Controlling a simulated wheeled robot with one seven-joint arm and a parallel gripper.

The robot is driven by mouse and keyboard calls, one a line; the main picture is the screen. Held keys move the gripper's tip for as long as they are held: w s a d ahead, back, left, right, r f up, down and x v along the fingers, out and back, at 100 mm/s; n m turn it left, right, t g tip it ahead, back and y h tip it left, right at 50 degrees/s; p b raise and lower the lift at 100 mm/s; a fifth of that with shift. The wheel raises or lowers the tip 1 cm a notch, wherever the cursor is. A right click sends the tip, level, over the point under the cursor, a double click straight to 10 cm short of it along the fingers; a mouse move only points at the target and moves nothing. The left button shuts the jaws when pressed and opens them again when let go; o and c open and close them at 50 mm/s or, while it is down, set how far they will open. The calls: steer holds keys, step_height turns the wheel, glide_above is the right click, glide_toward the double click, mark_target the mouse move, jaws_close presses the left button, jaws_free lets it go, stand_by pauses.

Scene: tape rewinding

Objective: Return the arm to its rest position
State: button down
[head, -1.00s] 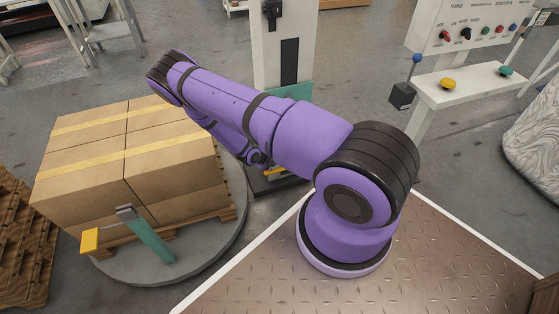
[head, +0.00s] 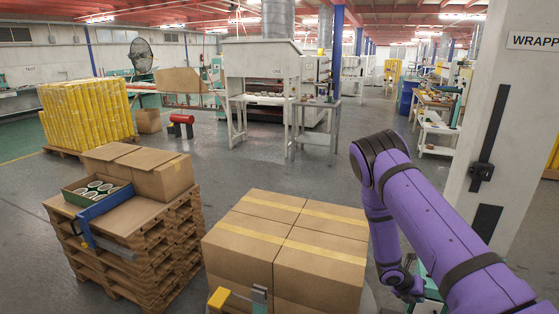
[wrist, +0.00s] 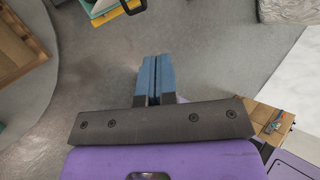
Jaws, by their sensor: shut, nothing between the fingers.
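My gripper (wrist: 155,78) shows in the wrist view with its two blue fingers pressed together and nothing between them. It points out over bare grey floor. In the head view my purple arm reaches up from the lower right, bends at a dark joint and hangs down to the right of the carton stack (head: 246,232). My fingertips cannot be made out in the head view.
The white wrapper column (head: 488,140) stands close to the right of my arm. A pallet stack (head: 165,228) with an open box and a blue tool (head: 106,206) is at left. Open floor lies behind the cartons.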

steer(key=s+a+r+m+y, duration=0.15)
steer(key=r+m, duration=0.35)
steer(key=r, duration=0.7)
steer(key=a+r+m+t+y, duration=0.1)
steer(key=a+r+m, duration=0.35)
steer(key=r, duration=0.75)
steer(key=s+a+r+m+y, duration=0.1)
steer(key=r+m, duration=0.6)
steer(key=r, duration=0.4)
steer(key=s+a+r+m+t+y, duration=0.1)
steer(key=s+a+r+m, duration=0.2)
steer(key=s+r, duration=0.35)
steer(key=s+a+r+m+t+y, duration=0.1)
steer(key=s+a+r+m, duration=0.1)
steer(key=s+r+m, duration=0.4)
steer(key=s+a+r+m+t+y, duration=0.1)
steer(key=s+a+r+m, duration=0.1)
steer(key=s, duration=0.5)
steer(key=s+a+r+m+t+y, duration=0.1)
steer(key=s+a+r+m+y, duration=0.1)
steer(key=s+a+r, duration=0.2)
steer(key=s+r, duration=0.2)
steer(key=s, duration=0.1)
steer(key=shift+s+a+t, duration=0.3)
steer(key=shift+s+a, duration=0.05)
steer(key=shift+a, duration=0.05)
steer(key=shift+d+y, duration=0.1)
steer(key=shift+y, duration=0.15)
